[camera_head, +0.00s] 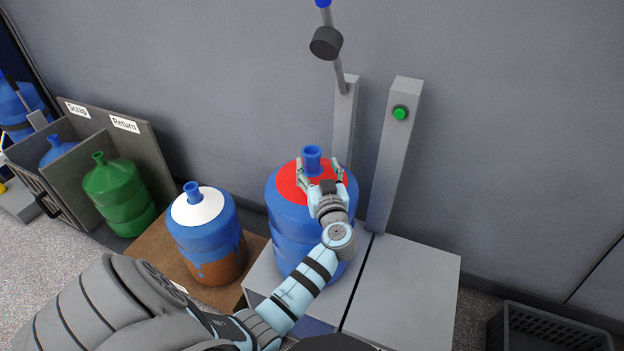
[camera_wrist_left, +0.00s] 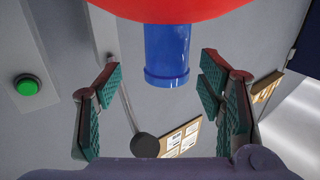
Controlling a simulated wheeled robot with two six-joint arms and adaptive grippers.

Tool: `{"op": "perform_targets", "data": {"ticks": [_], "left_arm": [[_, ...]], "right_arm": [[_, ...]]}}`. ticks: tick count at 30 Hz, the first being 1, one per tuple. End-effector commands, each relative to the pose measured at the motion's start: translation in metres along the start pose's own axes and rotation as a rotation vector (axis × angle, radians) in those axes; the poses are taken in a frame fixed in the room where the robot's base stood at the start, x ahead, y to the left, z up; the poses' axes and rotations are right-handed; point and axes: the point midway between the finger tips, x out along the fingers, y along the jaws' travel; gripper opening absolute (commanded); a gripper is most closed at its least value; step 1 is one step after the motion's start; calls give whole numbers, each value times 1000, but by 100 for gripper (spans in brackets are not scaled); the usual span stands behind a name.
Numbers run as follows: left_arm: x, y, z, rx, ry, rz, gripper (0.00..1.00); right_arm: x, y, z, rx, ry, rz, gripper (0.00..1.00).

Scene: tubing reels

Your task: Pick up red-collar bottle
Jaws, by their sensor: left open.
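The red-collar bottle (camera_head: 288,222) is a large blue bottle with a red top and a blue neck. It stands upright on a grey block in the head view. My left gripper (camera_head: 319,168) is at its top, fingers on either side near the neck. In the left wrist view the blue neck of the red-collar bottle (camera_wrist_left: 167,55) hangs into the picture, upside down, between the spread fingers of my left gripper (camera_wrist_left: 158,70). A gap shows on both sides of the neck. My forearm hides part of the bottle's lower right side. My right gripper is out of view.
A white-collar blue bottle (camera_head: 203,235) with a brown lower part stands on a brown board to the left. A green bottle (camera_head: 118,198) stands in the Return bay. Grey posts, one with a green button (camera_head: 400,113), rise behind. A dark crate (camera_head: 548,333) is lower right.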

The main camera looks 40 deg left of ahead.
Motion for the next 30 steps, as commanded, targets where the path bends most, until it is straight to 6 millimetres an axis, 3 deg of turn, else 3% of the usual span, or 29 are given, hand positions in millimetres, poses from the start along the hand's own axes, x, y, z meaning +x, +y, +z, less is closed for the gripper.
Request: {"op": "perform_targets", "data": {"ticks": [7, 15, 26, 30], "left_arm": [[44, -8, 5, 0, 2, -3, 62], [51, -8, 2, 0, 0, -3, 61], [51, -9, 2, 0, 0, -3, 3], [51, -9, 2, 0, 0, -4, 0]], "right_arm": [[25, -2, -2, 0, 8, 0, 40], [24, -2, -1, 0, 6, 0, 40], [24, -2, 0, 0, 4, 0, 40], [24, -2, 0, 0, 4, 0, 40]]}}
